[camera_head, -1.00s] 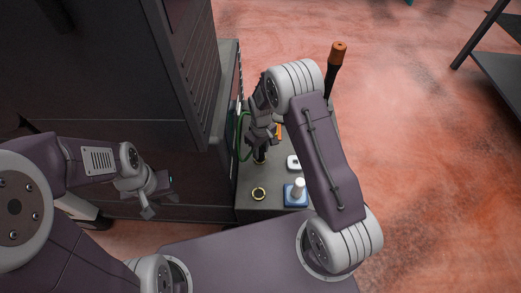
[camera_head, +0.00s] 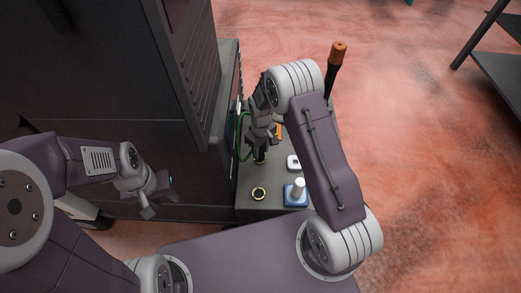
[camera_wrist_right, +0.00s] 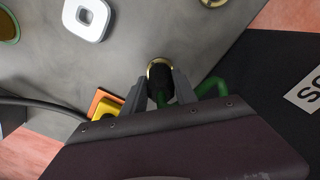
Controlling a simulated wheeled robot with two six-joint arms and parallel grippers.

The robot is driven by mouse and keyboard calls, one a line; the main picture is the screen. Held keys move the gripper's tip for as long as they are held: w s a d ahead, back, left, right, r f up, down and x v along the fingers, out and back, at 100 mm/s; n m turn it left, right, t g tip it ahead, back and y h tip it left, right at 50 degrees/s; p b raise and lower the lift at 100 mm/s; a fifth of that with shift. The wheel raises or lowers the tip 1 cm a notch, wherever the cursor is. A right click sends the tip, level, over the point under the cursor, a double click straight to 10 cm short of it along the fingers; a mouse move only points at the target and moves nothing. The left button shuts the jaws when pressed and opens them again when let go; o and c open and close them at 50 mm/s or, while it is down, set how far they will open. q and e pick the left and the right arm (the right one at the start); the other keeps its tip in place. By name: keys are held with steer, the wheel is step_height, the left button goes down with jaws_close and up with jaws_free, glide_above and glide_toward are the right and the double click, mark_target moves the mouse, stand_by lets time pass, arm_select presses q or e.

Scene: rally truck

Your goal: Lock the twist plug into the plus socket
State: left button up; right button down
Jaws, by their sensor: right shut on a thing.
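My right gripper (camera_wrist_right: 166,92) is shut on the twist plug (camera_wrist_right: 160,76), a black cylinder with a green cable. The plug's far end is at a brass-ringed socket (camera_wrist_right: 152,62) in the grey top; how deep it sits cannot be told. In the head view my right gripper (camera_head: 260,151) points down at this socket. A second brass-ringed socket (camera_head: 259,193) is nearer me, empty, and its edge shows in the wrist view (camera_wrist_right: 213,2). No plus mark is readable. My left gripper (camera_head: 158,195) is open and empty, left of the grey top.
A white block (camera_head: 293,162) and a blue box with a white knob (camera_head: 296,195) stand on the grey top (camera_head: 246,210). The green cable (camera_head: 241,138) loops beside the dark cabinet (camera_head: 185,130). An orange and yellow piece (camera_wrist_right: 105,103) is close to my right fingers.

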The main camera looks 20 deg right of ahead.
steer(key=shift+s+f, duration=0.15)
steer(key=m, duration=0.6)
steer(key=shift+s+a+m, duration=0.1)
steer(key=shift+m, duration=0.3)
steer(key=c, duration=0.9)
jaws_free()
steer(key=shift+m, duration=0.3)
steer(key=shift+w+r, duration=0.2)
steer(key=shift+r, duration=0.15)
step_height(320, 180, up, 8)
steer(key=shift+r+p, duration=0.25)
steer(key=shift+p, duration=0.75)
steer(key=shift+s, duration=0.1)
